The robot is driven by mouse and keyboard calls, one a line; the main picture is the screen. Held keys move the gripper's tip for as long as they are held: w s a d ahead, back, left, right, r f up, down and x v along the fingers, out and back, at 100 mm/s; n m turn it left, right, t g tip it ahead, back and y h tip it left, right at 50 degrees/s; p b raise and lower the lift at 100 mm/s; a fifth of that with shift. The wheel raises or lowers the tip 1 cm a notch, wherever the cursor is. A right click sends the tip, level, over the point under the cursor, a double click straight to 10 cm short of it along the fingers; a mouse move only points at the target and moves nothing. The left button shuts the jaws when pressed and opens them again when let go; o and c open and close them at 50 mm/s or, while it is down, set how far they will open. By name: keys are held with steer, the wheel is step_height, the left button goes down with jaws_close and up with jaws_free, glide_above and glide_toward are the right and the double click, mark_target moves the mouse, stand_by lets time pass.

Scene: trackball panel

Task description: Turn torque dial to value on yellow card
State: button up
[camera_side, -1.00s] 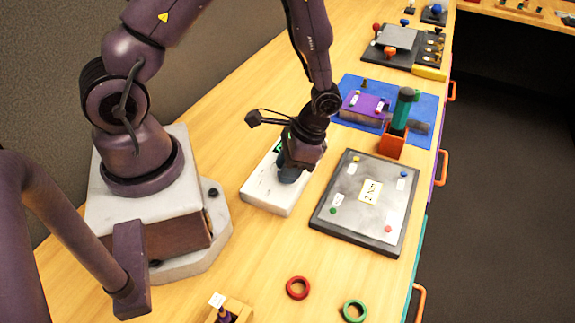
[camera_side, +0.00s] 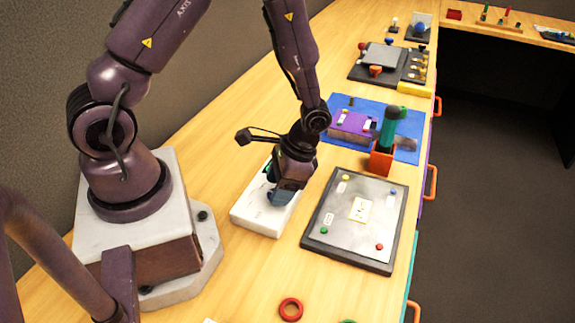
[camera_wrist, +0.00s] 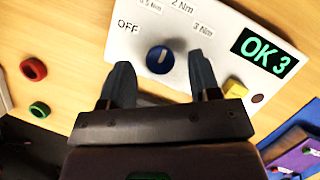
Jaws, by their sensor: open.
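A white panel (camera_side: 262,215) lies on the table, and my gripper (camera_side: 280,195) is low over it. In the wrist view, the panel (camera_wrist: 130,45) carries a round blue dial (camera_wrist: 160,60) with a white pointer line aimed up and slightly right, roughly toward the 2 Nm label. Labels for OFF, 0.5 Nm, 2 Nm and 3 Nm surround it. A display (camera_wrist: 265,53) reads OK 3 in green. My open fingers (camera_wrist: 161,66) stand on either side of the dial; contact cannot be told. A yellow-edged card (camera_side: 359,209) lies on the grey board; its writing is too small to read.
A yellow block or button (camera_wrist: 234,90) is on the panel near my right finger. The grey board (camera_side: 335,240) lies right of the panel. A green-handled tool stands in an orange holder (camera_side: 381,161). Red (camera_side: 290,309) and green (camera_wrist: 39,110) rings lie on the table.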

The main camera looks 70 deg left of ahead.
steer(key=v, duration=1.2)
steer(key=s+r+n+t, duration=0.1)
steer(key=s+r+t, duration=0.4)
steer(key=r, duration=0.4)
steer(key=s+r+n+t+h, duration=0.1)
steer(key=s+r+t, duration=0.4)
steer(key=r, duration=0.4)
steer(key=shift+d+r+n, duration=0.2)
steer(key=shift+d+n, duration=0.1)
steer(key=shift+d, duration=0.05)
